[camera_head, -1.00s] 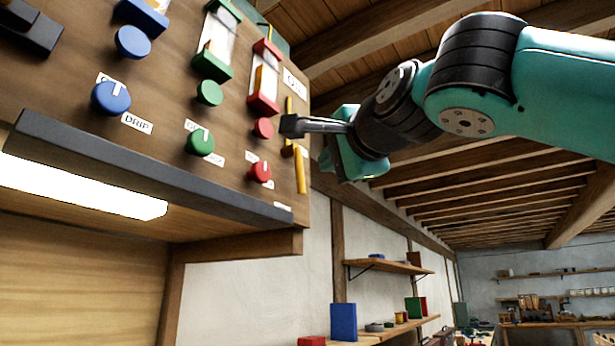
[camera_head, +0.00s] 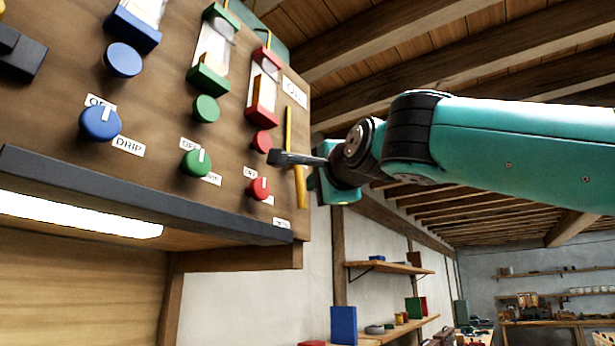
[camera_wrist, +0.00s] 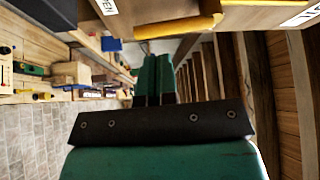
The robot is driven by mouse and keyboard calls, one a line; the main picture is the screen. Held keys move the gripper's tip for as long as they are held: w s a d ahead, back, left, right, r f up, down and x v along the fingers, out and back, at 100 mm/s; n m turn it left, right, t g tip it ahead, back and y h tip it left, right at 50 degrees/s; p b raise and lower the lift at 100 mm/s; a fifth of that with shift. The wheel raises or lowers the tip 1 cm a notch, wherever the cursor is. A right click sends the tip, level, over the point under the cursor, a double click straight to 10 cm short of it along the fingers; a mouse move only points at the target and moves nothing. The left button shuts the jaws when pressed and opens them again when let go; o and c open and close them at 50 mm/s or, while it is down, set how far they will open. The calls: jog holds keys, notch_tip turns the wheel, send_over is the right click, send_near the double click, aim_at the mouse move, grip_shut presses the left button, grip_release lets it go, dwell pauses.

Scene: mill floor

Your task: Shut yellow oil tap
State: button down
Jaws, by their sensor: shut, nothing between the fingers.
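The yellow oil tap (camera_head: 300,187) is a yellow lever at the right edge of the wooden panel, hanging nearly straight down in the head view. A thin yellow pipe (camera_head: 288,128) runs above it. The fingers hide the lever's pivot. I cannot tell whether they touch it. In the wrist view my gripper (camera_wrist: 155,75) shows with its fingers together.
Red (camera_head: 259,189), green (camera_head: 196,163) and blue (camera_head: 99,122) knobs sit left of the lever, below sight glasses. A dark ledge (camera_head: 150,195) runs under the panel. Wall shelves (camera_head: 385,268) stand farther back.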

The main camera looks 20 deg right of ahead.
aim_at(302, 192)
jog(key=w+p, duration=0.1)
jog(key=w, duration=0.1)
jog(key=w+r+p, duration=0.1)
jog(key=w, duration=0.1)
jog(key=shift+w+a, duration=0.1)
jog(key=shift+w, duration=0.05)
jog(key=shift+w+f+p, duration=0.2)
jog(key=shift+w+p, duration=0.2)
jog(key=shift+w, duration=0.15)
jog(key=shift+f+b, duration=0.1)
jog(key=shift+b, duration=0.25)
